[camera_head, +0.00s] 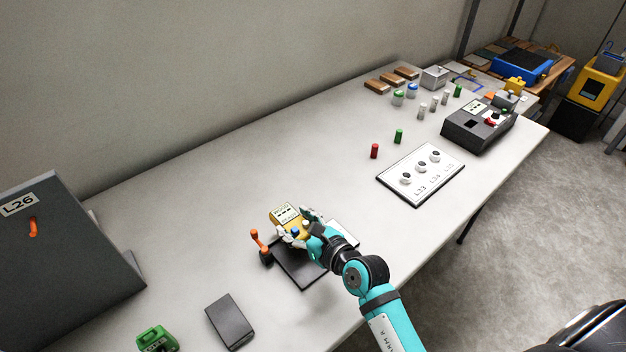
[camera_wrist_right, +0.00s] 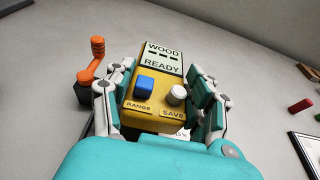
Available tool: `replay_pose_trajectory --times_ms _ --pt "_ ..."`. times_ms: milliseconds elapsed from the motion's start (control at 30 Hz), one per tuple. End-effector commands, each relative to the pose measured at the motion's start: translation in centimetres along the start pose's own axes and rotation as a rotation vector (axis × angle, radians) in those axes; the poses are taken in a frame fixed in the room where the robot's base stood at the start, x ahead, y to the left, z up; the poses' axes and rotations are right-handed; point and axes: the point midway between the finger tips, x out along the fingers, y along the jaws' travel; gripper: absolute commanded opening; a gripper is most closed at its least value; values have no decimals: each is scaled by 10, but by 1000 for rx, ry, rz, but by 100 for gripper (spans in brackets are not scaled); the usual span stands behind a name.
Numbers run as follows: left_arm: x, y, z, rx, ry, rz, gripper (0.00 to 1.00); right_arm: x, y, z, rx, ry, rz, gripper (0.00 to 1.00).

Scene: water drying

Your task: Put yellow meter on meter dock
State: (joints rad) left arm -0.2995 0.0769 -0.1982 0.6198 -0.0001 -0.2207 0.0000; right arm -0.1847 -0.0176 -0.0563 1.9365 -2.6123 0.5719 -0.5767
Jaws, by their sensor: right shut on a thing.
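The yellow meter (camera_head: 285,216) has a pale screen reading "WOOD" and "READY", a blue button and a white knob. It shows large in the right wrist view (camera_wrist_right: 150,100), between the two fingers. My right gripper (camera_head: 297,232) is shut on the meter's sides and holds it over or at the far edge of a dark flat plate (camera_head: 296,268). This plate may be the meter dock; no label on it is readable. Whether the meter touches it cannot be told. My left gripper is not in view.
An orange-handled lever (camera_head: 259,243) stands close left of the meter. A dark flat box (camera_head: 229,321) and a green device (camera_head: 156,339) lie nearer the front. The table's middle is clear.

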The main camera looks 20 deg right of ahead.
Motion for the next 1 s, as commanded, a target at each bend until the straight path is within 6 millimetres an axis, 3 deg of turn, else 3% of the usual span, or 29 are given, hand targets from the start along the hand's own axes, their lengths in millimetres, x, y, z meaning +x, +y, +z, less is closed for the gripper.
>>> replay_pose_trajectory --times_ms 500,767,1000 --pt "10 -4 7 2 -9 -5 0 83 -102 15 -3 -4 -4 5" --pt "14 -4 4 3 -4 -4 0 96 -117 14 0 -3 -2 5" --pt "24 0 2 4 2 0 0 105 -116 -16 1 -2 -2 5"
